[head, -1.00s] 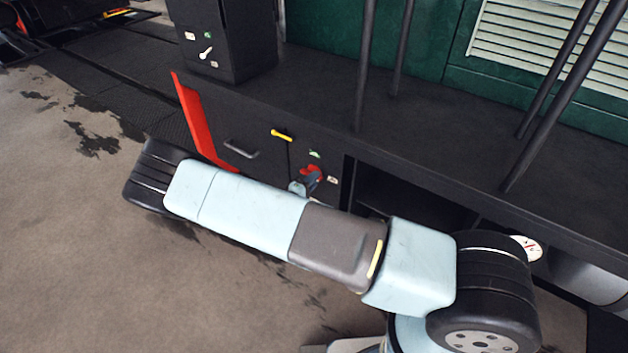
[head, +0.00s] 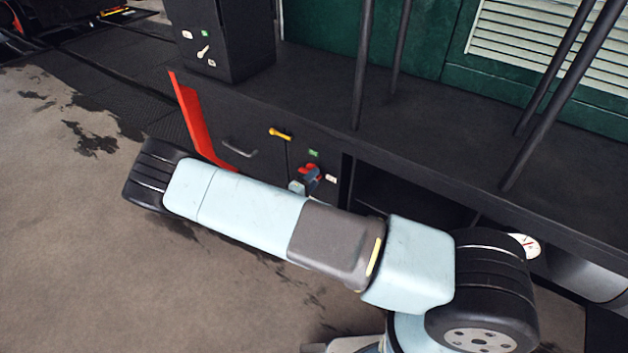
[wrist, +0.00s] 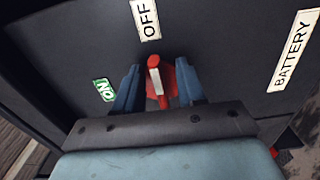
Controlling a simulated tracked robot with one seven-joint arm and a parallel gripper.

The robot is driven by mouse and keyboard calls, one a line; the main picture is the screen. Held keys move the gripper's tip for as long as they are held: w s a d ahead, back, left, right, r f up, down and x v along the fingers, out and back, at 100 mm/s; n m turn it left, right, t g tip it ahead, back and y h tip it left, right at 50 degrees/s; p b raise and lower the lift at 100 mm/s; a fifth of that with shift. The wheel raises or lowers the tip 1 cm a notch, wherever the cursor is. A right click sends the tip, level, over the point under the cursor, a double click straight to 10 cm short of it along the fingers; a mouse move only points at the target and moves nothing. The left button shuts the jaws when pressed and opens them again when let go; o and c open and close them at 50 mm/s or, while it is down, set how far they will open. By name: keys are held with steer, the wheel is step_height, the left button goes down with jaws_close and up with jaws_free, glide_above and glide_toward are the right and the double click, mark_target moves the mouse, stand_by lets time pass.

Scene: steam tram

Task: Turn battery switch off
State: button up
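The battery switch (wrist: 155,82) is a red rotary knob with a white stripe along its raised handle. In the wrist view the handle's upper end points towards the white OFF label (wrist: 147,18). The green ON label (wrist: 104,90) is left of the knob, and the BATTERY label (wrist: 291,50) is at right. My gripper (wrist: 157,88) is open, with a blue finger on each side of the handle and visible gaps between. In the head view the red switch (head: 312,170) is partly hidden behind my gripper (head: 303,182).
The dark cabinet front carries a grey handle (head: 239,147), a yellow handle (head: 280,134) and a red slanted bar (head: 200,120). A black box with a small lever (head: 203,52) stands above. Dark upright poles (head: 365,65) rise from the ledge. Floor at left is open.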

steer(key=v, duration=1.3)
steer(key=shift+s+a, duration=0.25)
steer(key=shift+s, duration=0.05)
steer(key=s+d+r+m+g+y, duration=0.15)
steer(key=d+r+m+g, duration=0.5)
steer(key=r, duration=0.85)
steer(key=s+d+r+m+g+y, duration=0.1)
steer(key=d+r+m+g+y, duration=0.15)
steer(key=d+r+g, duration=0.85)
steer(key=s+d+r+t+y, duration=0.3)
steer(key=s+r, duration=0.6)
steer(key=r, duration=0.3)
steer(key=s+d+r+m+t+y, duration=0.1)
steer(key=s+d+r+t+y, duration=0.3)
steer(key=s+r, duration=0.6)
steer(key=shift+s+d+r+t, duration=0.15)
steer(key=shift+d+r+t, duration=0.8)
steer(key=shift+d+r, duration=0.75)
